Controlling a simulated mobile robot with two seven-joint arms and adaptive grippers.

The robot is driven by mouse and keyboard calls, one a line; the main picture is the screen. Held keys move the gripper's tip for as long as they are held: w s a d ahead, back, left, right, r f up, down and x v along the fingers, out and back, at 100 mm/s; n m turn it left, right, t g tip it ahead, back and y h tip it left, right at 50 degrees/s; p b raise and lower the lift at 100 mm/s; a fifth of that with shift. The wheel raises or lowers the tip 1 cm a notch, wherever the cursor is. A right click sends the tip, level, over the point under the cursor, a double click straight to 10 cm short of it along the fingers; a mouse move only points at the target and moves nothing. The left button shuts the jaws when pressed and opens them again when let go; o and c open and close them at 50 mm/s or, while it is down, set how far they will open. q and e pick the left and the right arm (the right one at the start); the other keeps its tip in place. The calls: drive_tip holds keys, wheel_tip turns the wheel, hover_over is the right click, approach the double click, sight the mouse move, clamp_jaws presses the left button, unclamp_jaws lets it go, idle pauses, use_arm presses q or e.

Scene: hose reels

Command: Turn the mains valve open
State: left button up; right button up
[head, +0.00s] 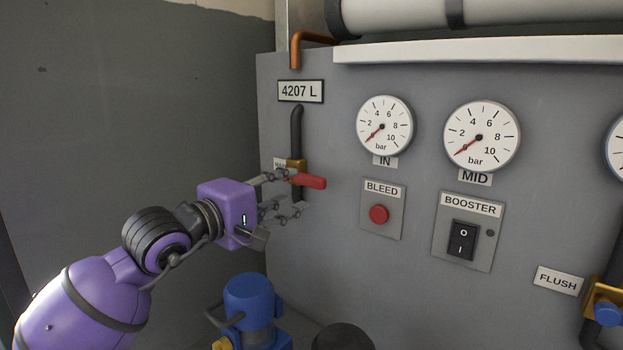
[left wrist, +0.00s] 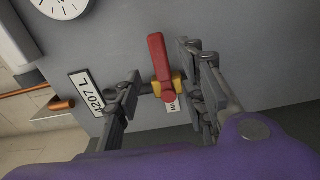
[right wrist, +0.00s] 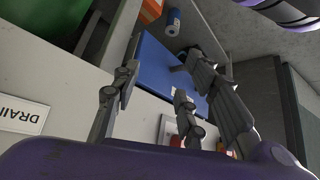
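The mains valve has a red lever handle (head: 312,181) on a brass body (head: 297,165), fitted on a dark vertical pipe under the "4207 L" plate. The lever lies sideways, across the pipe, pointing right in the head view. My left gripper (head: 281,193) is at the valve with its fingers spread. In the left wrist view the red lever (left wrist: 158,58) and brass body show between the open fingers, with gaps on both sides. The small label behind the valve is partly hidden. My right gripper (right wrist: 163,68) is open and empty, away from the valve.
The grey panel carries the IN gauge (head: 384,126), the MID gauge (head: 479,137), a red BLEED button (head: 379,214) and a black BOOSTER switch (head: 462,240). A blue pump (head: 249,300) stands below my left gripper. A DRAIN label (right wrist: 20,116) shows in the right wrist view.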

sight(307, 181)
use_arm(q)
drive_tip(key=shift+w+d+r, duration=0.2)
drive_tip(key=shift+w+d, duration=0.6)
drive_tip(key=shift+d, duration=0.05)
drive_tip(key=p+x, duration=0.1)
drive_tip(key=x, duration=0.3)
drive_tip(key=shift+w+a+f, duration=0.1)
drive_tip(key=shift+w+f, duration=0.1)
drive_tip(key=shift+w+d, duration=0.2)
drive_tip(key=shift+w+d+f, duration=0.1)
drive_tip(key=shift+w, duration=0.15)
use_arm(e)
drive_tip(key=shift+w+r, duration=0.1)
drive_tip(key=shift+r, duration=0.2)
drive_tip(key=shift+d, duration=0.1)
use_arm(q)
drive_tip(key=c, duration=0.9)
clamp_jaws()
use_arm(e)
drive_tip(key=shift+s+d+f, duration=0.1)
drive_tip(key=shift+s, duration=0.45)
